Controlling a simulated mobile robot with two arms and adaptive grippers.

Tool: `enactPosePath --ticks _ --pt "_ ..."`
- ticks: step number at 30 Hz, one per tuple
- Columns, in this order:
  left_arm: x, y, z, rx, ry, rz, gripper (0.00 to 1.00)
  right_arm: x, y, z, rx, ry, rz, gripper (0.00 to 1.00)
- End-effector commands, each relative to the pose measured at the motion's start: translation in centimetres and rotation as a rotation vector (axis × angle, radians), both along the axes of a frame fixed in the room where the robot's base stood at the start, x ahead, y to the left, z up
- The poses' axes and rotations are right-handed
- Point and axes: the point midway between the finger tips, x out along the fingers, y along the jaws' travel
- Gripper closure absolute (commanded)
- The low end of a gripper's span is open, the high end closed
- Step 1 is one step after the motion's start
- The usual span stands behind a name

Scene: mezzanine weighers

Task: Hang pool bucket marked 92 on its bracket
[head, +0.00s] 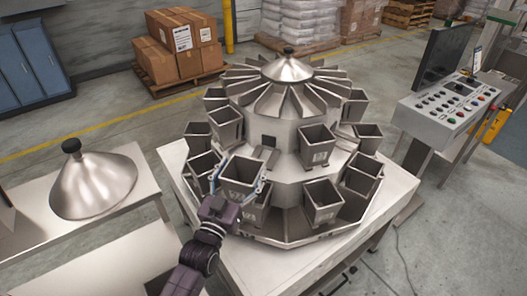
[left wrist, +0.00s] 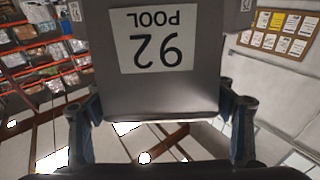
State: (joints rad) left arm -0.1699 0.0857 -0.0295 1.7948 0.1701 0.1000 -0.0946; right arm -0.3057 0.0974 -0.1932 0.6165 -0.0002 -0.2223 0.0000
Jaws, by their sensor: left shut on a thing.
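The pool bucket marked 92 (head: 240,172) is a grey metal open-topped bucket at the front left of the weigher (head: 283,125). In the left wrist view the bucket (left wrist: 158,85) fills the middle, its label "POOL 92" upside down. My left gripper (head: 238,184) is shut on this bucket, with a blue finger along each side. In the left wrist view the gripper fingers (left wrist: 160,112) flank its lower part. The bucket is upright among the other buckets. Its bracket is hidden, and I cannot tell whether the bucket touches it. My right gripper is not in view.
Neighbouring buckets (head: 203,173) and (head: 323,198) stand close on both sides. A metal cone with a black knob (head: 93,185) stands on the left table. The control panel (head: 455,105) is at the right. The white table's front right (head: 300,255) is clear.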

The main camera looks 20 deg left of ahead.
Motion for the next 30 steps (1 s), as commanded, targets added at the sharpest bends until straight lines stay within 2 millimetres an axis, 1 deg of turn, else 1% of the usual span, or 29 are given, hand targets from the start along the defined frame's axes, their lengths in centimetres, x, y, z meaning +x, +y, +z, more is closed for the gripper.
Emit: enactPosePath --ticks 1,4,8,10,21,25,30 --pt "0.6 0.2 0.7 0.0 -0.005 0.001 0.69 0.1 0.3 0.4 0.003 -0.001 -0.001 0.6" --pt "1.6 0.4 0.7 -0.002 -0.006 0.003 0.69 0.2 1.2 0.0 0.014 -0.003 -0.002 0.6" --pt "3.8 0.3 0.5 -0.002 -0.008 0.003 0.69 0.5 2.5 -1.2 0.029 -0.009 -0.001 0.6" --pt "5.4 0.2 0.4 -0.002 -0.01 0.003 0.69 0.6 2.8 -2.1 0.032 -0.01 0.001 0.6" --pt "13.0 -0.1 0.4 -0.002 -0.009 0.003 0.69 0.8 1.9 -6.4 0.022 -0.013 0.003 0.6" --pt "14.8 -0.1 0.5 -0.001 -0.007 0.003 0.69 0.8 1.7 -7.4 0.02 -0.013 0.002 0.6" --pt "15.7 -0.2 0.7 -0.002 -0.005 0.003 0.69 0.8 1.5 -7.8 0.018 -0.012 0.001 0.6"
